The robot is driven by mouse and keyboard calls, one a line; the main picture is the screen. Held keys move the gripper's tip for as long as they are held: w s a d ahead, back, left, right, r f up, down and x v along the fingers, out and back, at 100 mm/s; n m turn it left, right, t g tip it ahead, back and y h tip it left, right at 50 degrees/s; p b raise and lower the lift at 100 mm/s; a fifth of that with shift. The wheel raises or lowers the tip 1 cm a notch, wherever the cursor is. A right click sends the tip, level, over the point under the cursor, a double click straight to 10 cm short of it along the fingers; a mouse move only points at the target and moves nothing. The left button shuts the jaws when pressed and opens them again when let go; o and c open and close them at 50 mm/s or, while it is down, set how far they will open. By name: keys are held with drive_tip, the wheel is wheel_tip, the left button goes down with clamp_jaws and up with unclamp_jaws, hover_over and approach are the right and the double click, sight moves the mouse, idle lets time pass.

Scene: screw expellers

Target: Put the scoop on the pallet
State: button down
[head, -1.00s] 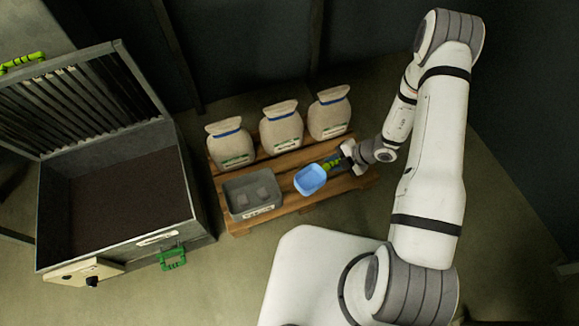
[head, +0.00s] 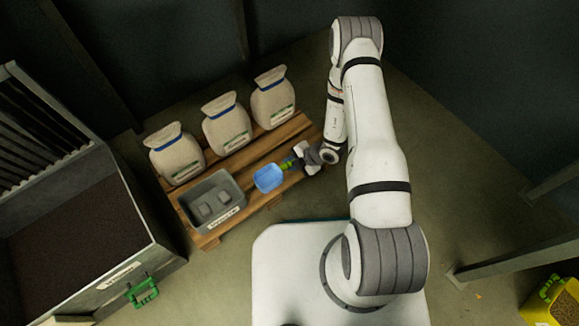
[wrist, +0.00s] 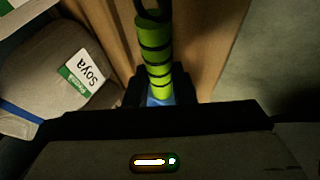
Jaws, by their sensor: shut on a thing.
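The scoop (head: 268,178) has a blue pan and a green handle with dark bands. My gripper (head: 290,163) is shut on the handle, which also shows in the wrist view (wrist: 154,50). The blue pan is mostly hidden in the wrist view. The wooden pallet (head: 297,129) lies on the floor, and the scoop is over its right front part, beside the grey bin. I cannot tell whether the pan touches the boards.
Several things stand on the pallet: three sacks (head: 226,128) along the back and a grey bin (head: 213,199) at the front left. A large open metal box (head: 133,268) stands left. A yellow container (head: 548,306) is at the lower right.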

drive_tip(key=shift+f, duration=0.85)
drive_tip(key=shift+r, duration=0.1)
drive_tip(key=c, duration=1.2)
unclamp_jaws()
drive_tip(key=shift+c, duration=0.2)
